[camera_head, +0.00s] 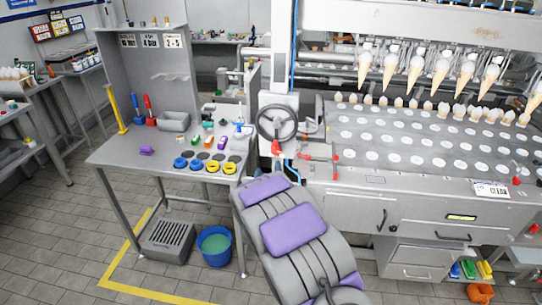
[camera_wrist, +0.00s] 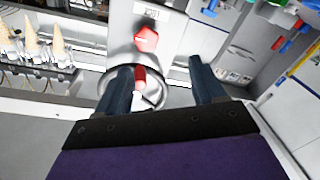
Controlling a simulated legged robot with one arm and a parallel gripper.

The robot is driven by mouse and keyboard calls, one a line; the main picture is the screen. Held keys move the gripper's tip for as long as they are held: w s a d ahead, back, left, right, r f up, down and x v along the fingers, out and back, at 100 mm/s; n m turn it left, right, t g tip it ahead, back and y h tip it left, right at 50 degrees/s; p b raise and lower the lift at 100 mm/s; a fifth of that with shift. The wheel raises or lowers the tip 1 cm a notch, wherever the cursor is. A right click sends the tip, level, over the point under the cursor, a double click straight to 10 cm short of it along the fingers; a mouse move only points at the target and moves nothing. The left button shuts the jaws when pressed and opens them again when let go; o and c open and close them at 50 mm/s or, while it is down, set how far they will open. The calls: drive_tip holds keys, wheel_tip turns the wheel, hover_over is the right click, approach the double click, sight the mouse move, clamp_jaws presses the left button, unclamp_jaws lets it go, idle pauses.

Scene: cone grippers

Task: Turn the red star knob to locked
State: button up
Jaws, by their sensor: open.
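The red star knob (camera_wrist: 146,39) sits on a pale machine panel in the wrist view, below a small label plate too blurred to read. In the head view a red knob (camera_head: 275,148) shows just below the handwheel (camera_head: 277,122). My gripper (camera_wrist: 161,78) is open, its two dark blue fingers apart and nothing between them touching both. The knob lies beyond the fingertips, apart from them. A red handle (camera_wrist: 140,78) shows nearer, beside the left finger, over a round metal rim. In the head view my arm largely hides the gripper.
A metal bench (camera_head: 165,165) with several small tools and rings stands left of my arm. The cone machine (camera_head: 410,150) fills the right side. A red-ended lever (camera_head: 335,160) juts out near the knob. A blue bucket (camera_head: 215,245) is under the bench.

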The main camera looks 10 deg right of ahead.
sight(277, 152)
drive_tip(key=x, duration=0.3)
drive_tip(key=b+x, duration=0.1)
drive_tip(key=x, duration=0.6)
drive_tip(key=shift+s+d, duration=0.15)
drive_tip(key=shift+d, duration=0.2)
drive_tip(key=shift+w+d, duration=0.25)
drive_tip(key=shift+d, duration=1.15)
drive_tip(key=shift+s, duration=0.1)
drive_tip(key=shift+c, duration=0.6)
drive_tip(key=shift+a, duration=0.75)
drive_tip(key=c, duration=0.7)
drive_tip(key=shift+d, duration=0.3)
drive_tip(key=shift+c, duration=1.1)
